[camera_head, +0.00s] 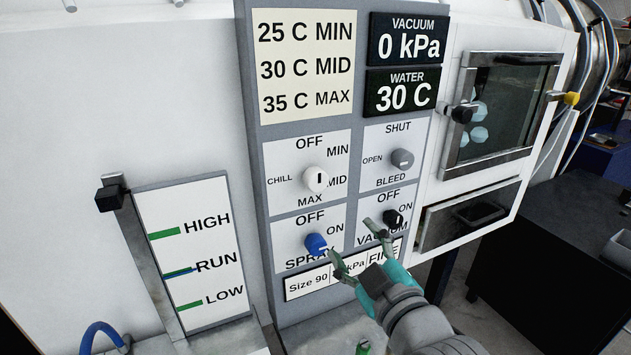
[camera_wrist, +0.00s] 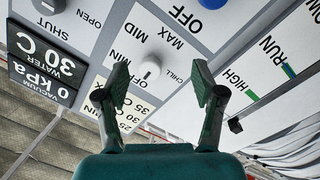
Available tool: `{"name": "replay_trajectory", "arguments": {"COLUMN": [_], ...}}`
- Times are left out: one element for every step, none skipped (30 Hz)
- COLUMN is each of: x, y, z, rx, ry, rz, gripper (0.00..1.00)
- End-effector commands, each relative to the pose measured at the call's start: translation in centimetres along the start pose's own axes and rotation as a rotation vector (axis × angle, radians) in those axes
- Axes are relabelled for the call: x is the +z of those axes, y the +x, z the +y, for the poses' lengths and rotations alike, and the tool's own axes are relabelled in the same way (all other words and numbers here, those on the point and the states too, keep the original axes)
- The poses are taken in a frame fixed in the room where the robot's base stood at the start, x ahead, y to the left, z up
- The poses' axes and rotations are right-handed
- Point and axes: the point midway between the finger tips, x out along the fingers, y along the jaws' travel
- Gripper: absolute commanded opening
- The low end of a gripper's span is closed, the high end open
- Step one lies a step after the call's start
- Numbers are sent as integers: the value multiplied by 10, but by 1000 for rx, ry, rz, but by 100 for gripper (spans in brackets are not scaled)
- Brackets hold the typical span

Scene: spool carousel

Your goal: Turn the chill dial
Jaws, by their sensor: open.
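The chill dial (camera_head: 316,179) is a small white knob with a dark mark, ringed by OFF, MIN, MID and MAX on a white plate. The mark runs about upright in the head view; which label it points to is unclear. In the upside-down wrist view the chill dial (camera_wrist: 150,68) appears between my two fingertips in the picture, its dark mark on the lower part. My gripper (camera_head: 354,240) is open and empty. In the head view it is below and right of the chill dial, in front of the lower panel, apart from the dial.
A blue spray knob (camera_head: 316,244) and a black vacuum knob (camera_head: 393,218) are close to my fingers. A grey bleed knob (camera_head: 402,159) is right of the chill dial. The water display (camera_head: 403,92) reads 30 C. A windowed door (camera_head: 500,110) stands at right.

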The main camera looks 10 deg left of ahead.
Motion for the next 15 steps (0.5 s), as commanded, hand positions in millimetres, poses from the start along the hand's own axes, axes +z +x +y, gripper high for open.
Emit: {"name": "replay_trajectory", "arguments": {"x": [-17,-24,-33,-39,-44,-50,-54,-56,-59,-60,-61,-62,-62,-62,-62], "y": [4,6,8,9,10,10,11,11,12,12,13,15,17,19,23], "z": [7,10,14,16,18,20,21,22,22,23,24,24,23,23,23], "rx": [-4,-8,-14,-17,-21,-24,-27,-29,-31,-32,-33,-34,-34,-34,-35], "ry": [-25,-39,-56,-68,-78,-88,-96,-102,-108,-111,-112,-114,-114,-114,-113], "rz": [19,26,34,39,43,48,51,53,56,57,58,58,58,57,57], "gripper": [68,68,68,68,68,68,68,68,68,68,68,68,68,68,68]}}
